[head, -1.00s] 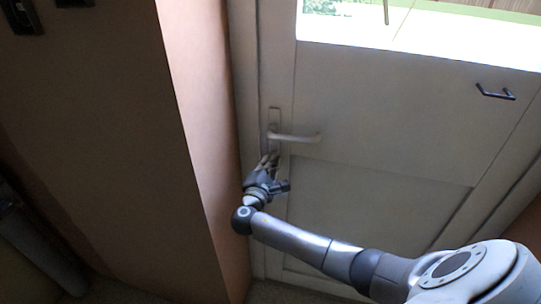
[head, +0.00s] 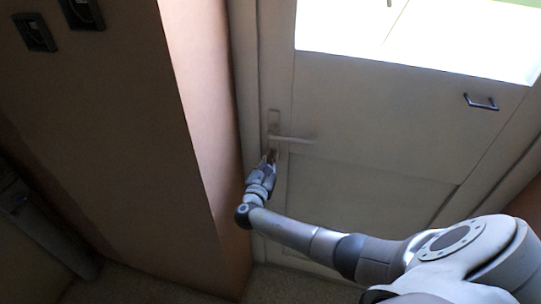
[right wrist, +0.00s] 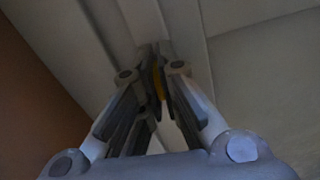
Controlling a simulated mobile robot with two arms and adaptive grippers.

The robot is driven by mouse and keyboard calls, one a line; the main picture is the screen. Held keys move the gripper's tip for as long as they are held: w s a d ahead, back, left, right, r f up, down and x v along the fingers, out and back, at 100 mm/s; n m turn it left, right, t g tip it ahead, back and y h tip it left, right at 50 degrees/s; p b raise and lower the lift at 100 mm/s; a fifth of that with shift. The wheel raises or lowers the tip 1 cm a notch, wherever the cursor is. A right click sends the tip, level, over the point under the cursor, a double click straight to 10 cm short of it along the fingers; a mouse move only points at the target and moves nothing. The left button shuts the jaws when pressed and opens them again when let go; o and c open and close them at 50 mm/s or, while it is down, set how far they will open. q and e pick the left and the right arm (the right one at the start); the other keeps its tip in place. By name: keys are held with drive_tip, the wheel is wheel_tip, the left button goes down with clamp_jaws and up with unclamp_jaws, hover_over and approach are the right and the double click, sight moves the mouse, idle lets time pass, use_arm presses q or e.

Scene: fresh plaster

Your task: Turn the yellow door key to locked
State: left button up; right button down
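The yellow door key (right wrist: 157,84) shows in the right wrist view as a thin yellow strip between the fingers; most of it is hidden. My right gripper (head: 270,158) is at the door just below the lever handle (head: 292,139). In the right wrist view my right gripper (right wrist: 157,62) has its fingers drawn together on the key. In the head view the key is too small and covered to make out. My left gripper is in neither view.
The pale door (head: 375,110) has a bright window above and a small dark pull handle (head: 481,102) at the right. A wall edge (head: 195,120) stands close left of the gripper. Dark switches (head: 35,32) are on the left wall.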

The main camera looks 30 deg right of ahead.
drive_tip(key=shift+n+p, duration=0.35)
drive_tip(key=shift+n, duration=0.35)
drive_tip(key=c, duration=1.7)
unclamp_jaws()
drive_tip(key=shift+o, duration=0.2)
drive_tip(key=v, duration=1.2)
